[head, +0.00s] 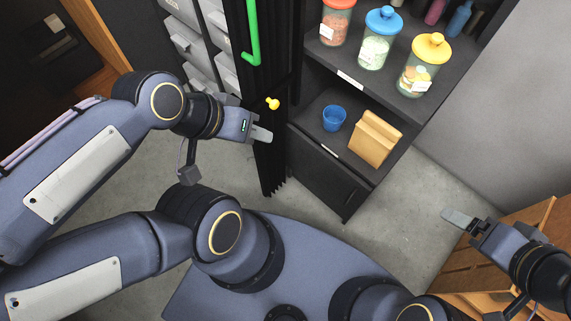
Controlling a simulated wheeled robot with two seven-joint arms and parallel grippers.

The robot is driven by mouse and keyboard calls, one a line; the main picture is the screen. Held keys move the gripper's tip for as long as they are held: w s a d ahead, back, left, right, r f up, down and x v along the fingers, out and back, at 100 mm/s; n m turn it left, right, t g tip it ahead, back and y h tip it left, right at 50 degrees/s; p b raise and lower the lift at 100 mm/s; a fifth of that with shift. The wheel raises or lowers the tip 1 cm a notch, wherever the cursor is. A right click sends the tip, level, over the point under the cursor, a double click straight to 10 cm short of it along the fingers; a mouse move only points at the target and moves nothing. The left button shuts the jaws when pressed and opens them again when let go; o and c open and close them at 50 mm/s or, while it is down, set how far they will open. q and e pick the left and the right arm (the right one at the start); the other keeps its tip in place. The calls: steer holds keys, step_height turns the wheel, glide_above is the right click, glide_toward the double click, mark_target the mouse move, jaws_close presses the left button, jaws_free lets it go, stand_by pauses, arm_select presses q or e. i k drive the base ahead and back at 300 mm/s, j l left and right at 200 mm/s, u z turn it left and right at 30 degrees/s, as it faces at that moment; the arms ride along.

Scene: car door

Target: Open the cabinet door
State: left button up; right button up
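The dark cabinet (350,150) stands at the upper middle with its upper shelves in plain view. A narrow dark ribbed panel (266,170), seen nearly edge-on, stands along its left side; it looks like the cabinet door. A green bar handle (252,40) and a yellow knob (272,103) show on it. My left gripper (262,134) is at the panel just below the knob; I cannot tell whether it touches. Its finger opening is hidden from this angle. My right gripper (457,217) is away at the lower right, clear of the cabinet; its finger gap is not clear.
Jars with red, blue and yellow lids (418,70) stand on a shelf. Grey bins (188,45) stand left of the panel. A wooden drawer unit (510,245) is by my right gripper.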

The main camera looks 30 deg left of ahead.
mark_target(339, 186)
steer(key=u, duration=0.45)
steer(key=k+l+u, duration=0.15)
steer(key=l+u, duration=0.2)
steer(key=k+l+u, duration=0.2)
steer(key=l+u, duration=0.2)
